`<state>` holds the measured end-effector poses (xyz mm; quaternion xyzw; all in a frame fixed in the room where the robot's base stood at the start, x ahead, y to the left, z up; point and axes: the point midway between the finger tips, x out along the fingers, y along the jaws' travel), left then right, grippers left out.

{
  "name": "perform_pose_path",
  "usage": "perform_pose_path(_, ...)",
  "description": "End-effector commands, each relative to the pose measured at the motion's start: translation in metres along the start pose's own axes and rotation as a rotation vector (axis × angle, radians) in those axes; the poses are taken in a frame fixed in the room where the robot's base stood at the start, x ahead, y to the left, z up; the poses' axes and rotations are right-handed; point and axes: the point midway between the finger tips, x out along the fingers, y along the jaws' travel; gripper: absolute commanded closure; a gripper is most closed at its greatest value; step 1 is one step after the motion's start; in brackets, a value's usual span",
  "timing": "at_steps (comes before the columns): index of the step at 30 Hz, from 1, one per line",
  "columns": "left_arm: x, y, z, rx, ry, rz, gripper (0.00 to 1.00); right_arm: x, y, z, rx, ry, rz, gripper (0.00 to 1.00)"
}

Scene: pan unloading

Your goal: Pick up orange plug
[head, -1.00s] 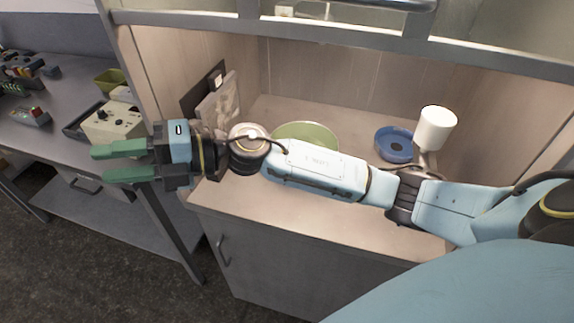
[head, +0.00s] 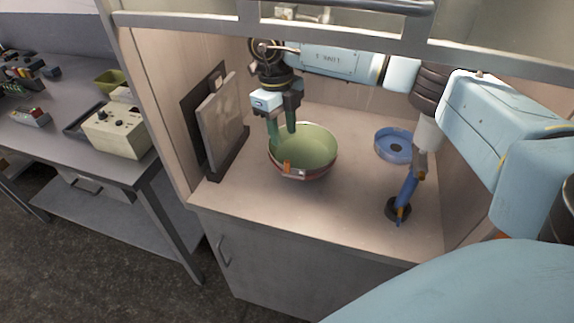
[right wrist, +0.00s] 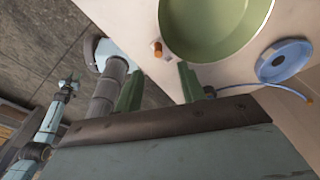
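A small orange plug-like piece (head: 287,167) with a pale part shows at the front rim of a green bowl-shaped pan (head: 318,146). In the right wrist view the orange piece (right wrist: 157,50) is just outside the left edge of the pan (right wrist: 215,28). I cannot tell whether it touches the pan. My right gripper (head: 282,130) points down at the pan's back left edge, with its green fingers apart and nothing between them. In the right wrist view its fingers (right wrist: 160,90) are also apart. A blue arm end, probably my left gripper (right wrist: 69,86), is small at the left there.
A blue round dish (head: 381,148) is at the back right. A grey panel (head: 222,122) stands at the left wall. The countertop's front middle (head: 310,215) is clear.

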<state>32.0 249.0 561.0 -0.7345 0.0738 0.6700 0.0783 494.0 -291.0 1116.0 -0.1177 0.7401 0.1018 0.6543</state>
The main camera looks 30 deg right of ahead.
Motion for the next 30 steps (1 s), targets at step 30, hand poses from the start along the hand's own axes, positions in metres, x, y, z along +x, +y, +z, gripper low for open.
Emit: perform_pose_path(30, -0.018, 0.0, -0.002, 0.0, 0.001, 0.0, 0.64, 0.096, 0.004, -0.004, -0.002, -0.003, 0.004, 0.6)
